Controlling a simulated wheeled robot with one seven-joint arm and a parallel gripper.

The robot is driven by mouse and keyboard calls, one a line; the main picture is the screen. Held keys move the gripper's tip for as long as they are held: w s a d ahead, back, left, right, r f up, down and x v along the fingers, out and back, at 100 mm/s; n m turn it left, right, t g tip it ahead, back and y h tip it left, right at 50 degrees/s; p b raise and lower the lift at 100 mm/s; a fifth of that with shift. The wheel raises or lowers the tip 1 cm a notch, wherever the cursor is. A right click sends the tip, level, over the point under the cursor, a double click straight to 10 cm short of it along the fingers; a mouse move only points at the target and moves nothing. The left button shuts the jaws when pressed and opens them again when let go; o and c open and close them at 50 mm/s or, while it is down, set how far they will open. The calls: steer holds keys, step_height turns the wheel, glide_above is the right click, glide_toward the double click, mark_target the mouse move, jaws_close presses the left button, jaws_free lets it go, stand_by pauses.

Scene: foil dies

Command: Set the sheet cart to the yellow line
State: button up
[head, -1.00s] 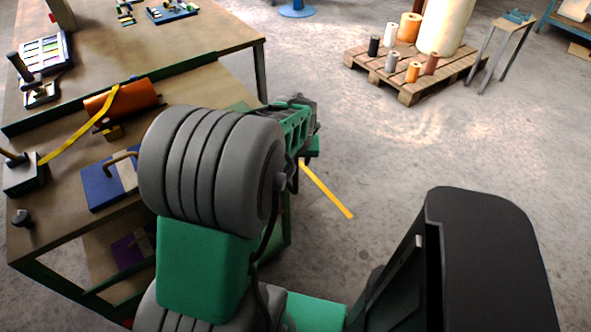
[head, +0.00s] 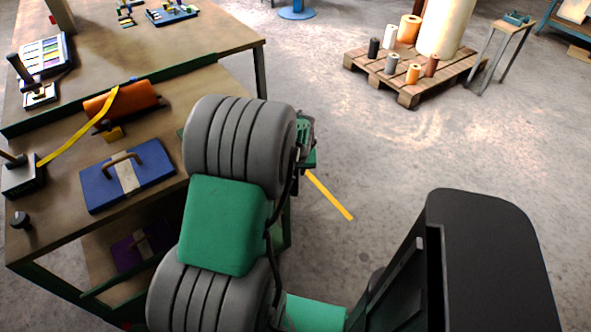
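The yellow line (head: 330,195) is a short strip on the concrete floor, right of my arm; its far end passes behind my wrist. A brown-topped unit with a green frame (head: 52,282) and a lower shelf stands at the left, touching or close against the bench behind it. It may be the sheet cart, but no wheels or handle show, so I cannot tell for sure. Its right edge is partly hidden by my arm. The yellow line lies to its right, apart from it.
On the near top are a blue plate with a handle (head: 127,175), an orange roll (head: 125,100) and a yellow strap (head: 80,130). A purple plate (head: 140,248) lies on the shelf. A pallet with rolls (head: 410,95) stands at the back right. The floor between is clear.

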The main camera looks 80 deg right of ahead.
jaws_close()
stand_by(1.0)
